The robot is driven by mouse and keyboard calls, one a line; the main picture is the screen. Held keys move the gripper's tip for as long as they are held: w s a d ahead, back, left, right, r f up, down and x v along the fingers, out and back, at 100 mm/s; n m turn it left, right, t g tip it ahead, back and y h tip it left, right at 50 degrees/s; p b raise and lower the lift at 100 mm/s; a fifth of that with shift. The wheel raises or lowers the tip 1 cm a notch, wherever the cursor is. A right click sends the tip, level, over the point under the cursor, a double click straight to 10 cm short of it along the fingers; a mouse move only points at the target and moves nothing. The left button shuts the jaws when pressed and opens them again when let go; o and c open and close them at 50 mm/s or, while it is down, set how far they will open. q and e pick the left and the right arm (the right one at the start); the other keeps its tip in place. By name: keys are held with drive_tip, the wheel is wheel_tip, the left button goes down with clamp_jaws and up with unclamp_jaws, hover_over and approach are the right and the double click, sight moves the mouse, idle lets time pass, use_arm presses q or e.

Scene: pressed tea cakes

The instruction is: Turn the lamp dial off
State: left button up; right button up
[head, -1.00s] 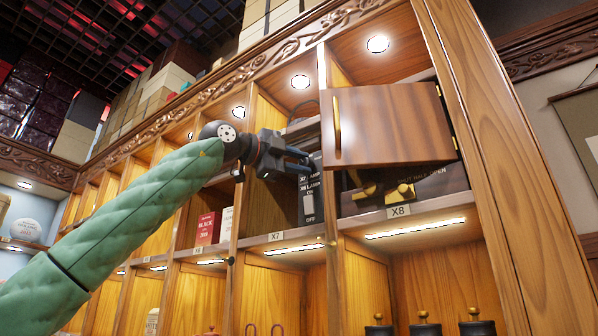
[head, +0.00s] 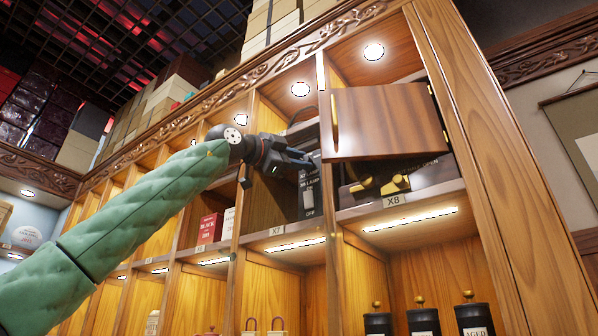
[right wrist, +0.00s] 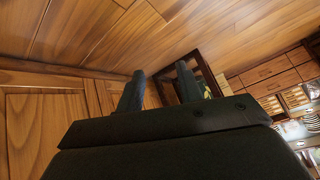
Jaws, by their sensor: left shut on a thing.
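My left gripper (head: 308,160) reaches into the X7 compartment, at the upper front of a black lamp box (head: 309,194) with white lettering. The lettering names the X7 and X8 lamps and OFF. The gripper is shut on the lamp dial, which its fingers hide, so the dial's setting cannot be read. My right gripper (right wrist: 160,88) shows in the right wrist view, with its fingers apart and nothing between them.
A wooden door (head: 388,122) stands across the upper X8 compartment, just right of the left gripper. Brass knobs (head: 396,184) sit below it. Lit strips (head: 411,219) run under the shelves. Black canisters (head: 424,320) stand below.

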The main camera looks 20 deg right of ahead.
use_arm(q)
drive_tip(key=shift+d+f+n+t+b, duration=0.15)
drive_tip(key=shift+n+t+b, duration=0.25)
drive_tip(key=shift+n+b, duration=1.05)
use_arm(e)
drive_tip(key=w+a+r+t+y, duration=0.1)
drive_tip(key=w+r+t, duration=0.5)
drive_tip(key=w+r, duration=0.5)
drive_tip(key=shift+w+r+t+b, duration=0.3)
drive_tip(key=shift+w+r+t, duration=0.1)
drive_tip(key=shift+r, duration=0.9)
use_arm(q)
drive_tip(key=shift+m, duration=0.35)
use_arm(e)
drive_tip(key=shift+a, duration=0.1)
use_arm(q)
drive_tip(key=o, duration=1)
drive_tip(key=shift+c, duration=0.2)
use_arm(e)
drive_tip(key=shift+s, duration=0.1)
use_arm(q)
drive_tip(key=shift+a, duration=0.25)
